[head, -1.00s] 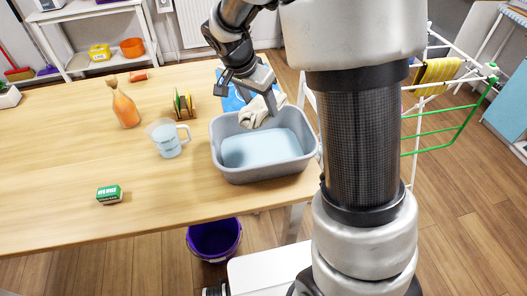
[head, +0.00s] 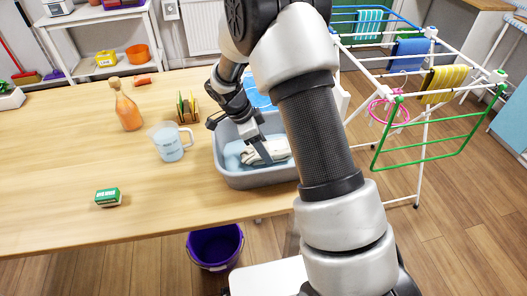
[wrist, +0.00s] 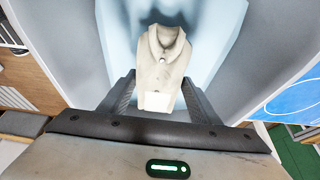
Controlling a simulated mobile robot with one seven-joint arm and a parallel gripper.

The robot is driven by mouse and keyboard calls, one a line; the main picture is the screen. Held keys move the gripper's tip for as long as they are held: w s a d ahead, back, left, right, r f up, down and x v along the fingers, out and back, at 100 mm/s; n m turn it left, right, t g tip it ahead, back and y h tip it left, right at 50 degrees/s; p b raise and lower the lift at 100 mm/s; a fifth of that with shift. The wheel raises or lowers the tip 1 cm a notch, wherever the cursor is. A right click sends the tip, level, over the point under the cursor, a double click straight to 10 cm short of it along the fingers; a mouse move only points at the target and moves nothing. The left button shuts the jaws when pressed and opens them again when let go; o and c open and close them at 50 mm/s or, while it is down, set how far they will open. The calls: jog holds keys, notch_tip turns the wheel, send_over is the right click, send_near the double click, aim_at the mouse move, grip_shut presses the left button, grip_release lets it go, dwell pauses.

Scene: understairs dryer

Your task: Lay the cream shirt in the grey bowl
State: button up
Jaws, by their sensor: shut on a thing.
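The cream shirt (head: 279,149) is folded small, with its collar showing in the wrist view (wrist: 163,68). My gripper (head: 263,158) is shut on it, one finger on each side of the shirt in the wrist view (wrist: 160,97). The grey bowl (head: 250,181) is a rectangular tub with a pale blue inside, at the right end of the table. The gripper and shirt are down inside the bowl, below its rim. I cannot tell whether the shirt touches the bottom. My arm hides the bowl's right side in the head view.
A measuring jug (head: 171,145) stands close left of the bowl, with a small rack (head: 187,108) behind it. A blue mat (head: 258,93) lies behind the bowl. A drying rack (head: 430,150) stands to the right.

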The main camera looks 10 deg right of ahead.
jog(key=shift+f, duration=0.85)
jog(key=shift+f, duration=0.1)
jog(key=o, duration=1.1)
jog(key=p+v, duration=0.1)
jog(key=v, duration=1)
jog(key=shift+r, duration=0.45)
jog(key=s+d+r+n+t+y, duration=0.2)
jog(key=s+d+r+n+y, duration=0.15)
jog(key=s+r+n, duration=1)
jog(key=shift+s+d+r+n+t+y, duration=0.25)
jog(key=shift+s+r+n+t, duration=0.6)
jog(key=shift+s, duration=1.1)
jog(key=shift+s+d+r+n+t+y, duration=0.1)
jog(key=shift+s+d+r+n+t, duration=0.2)
jog(key=shift+s+r+n, duration=1.1)
jog(key=shift+s+d+r+t+y, duration=0.2)
jog(key=shift+s+r+t, duration=0.4)
jog(key=shift+s, duration=1.9)
